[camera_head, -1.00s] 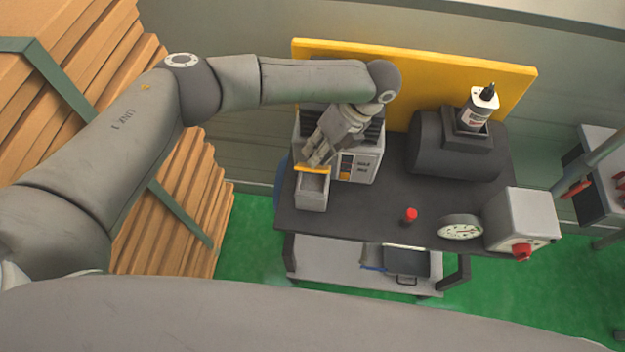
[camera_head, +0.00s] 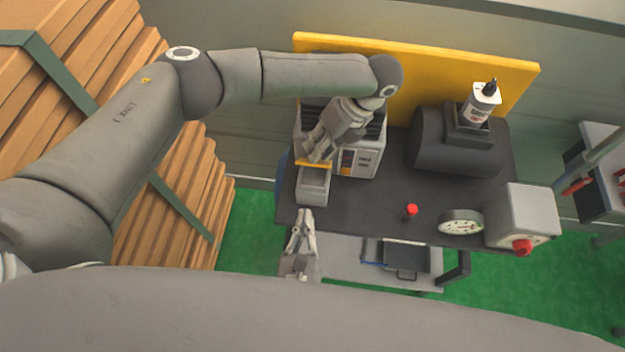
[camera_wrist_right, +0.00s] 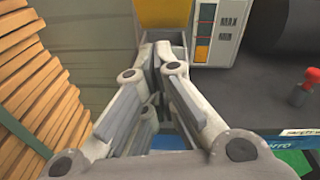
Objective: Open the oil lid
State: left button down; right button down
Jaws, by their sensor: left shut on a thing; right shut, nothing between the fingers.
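A small grey box (camera_head: 312,190) with a yellow lid (camera_head: 314,165) stands at the table's left front corner. The lid is raised at the back of the box, and the box's top shows open in the head view. My left gripper (camera_head: 316,150) is shut on the lid from behind; its fingertips partly hide the lid's edge. My right gripper (camera_head: 303,212) is shut and empty, just in front of the box. In the right wrist view, my right fingertips (camera_wrist_right: 161,58) point at the box, below the yellow lid (camera_wrist_right: 163,14).
A grey machine (camera_head: 366,160) with a control panel stands behind the box. A red-topped piece (camera_head: 411,211), a round gauge (camera_head: 461,222) and a box with a red knob (camera_head: 520,215) are to the right. A bottle (camera_head: 482,103) sits on a dark tank (camera_head: 440,150).

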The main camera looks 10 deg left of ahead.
pick_arm(q)
jog(key=shift+s+f, duration=0.1)
pick_arm(e)
jog(key=w+m, duration=0.1)
jog(key=w, duration=0.5)
jog(key=w+r+m, duration=0.1)
jog(key=w, duration=0.2)
jog(key=shift+w+m+h, duration=0.3)
jog(key=shift+w+h, duration=0.05)
jog(key=shift+h, duration=0.05)
pick_arm(q)
jog(key=shift+s, duration=0.15)
pick_arm(e)
jog(key=shift+w+d+r, duration=0.1)
jog(key=shift+w+r, duration=0.4)
jog(key=shift+r, duration=0.25)
pick_arm(q)
jog(key=c, duration=1.3)
grip_release()
pick_arm(e)
jog(key=shift+w, duration=0.1)
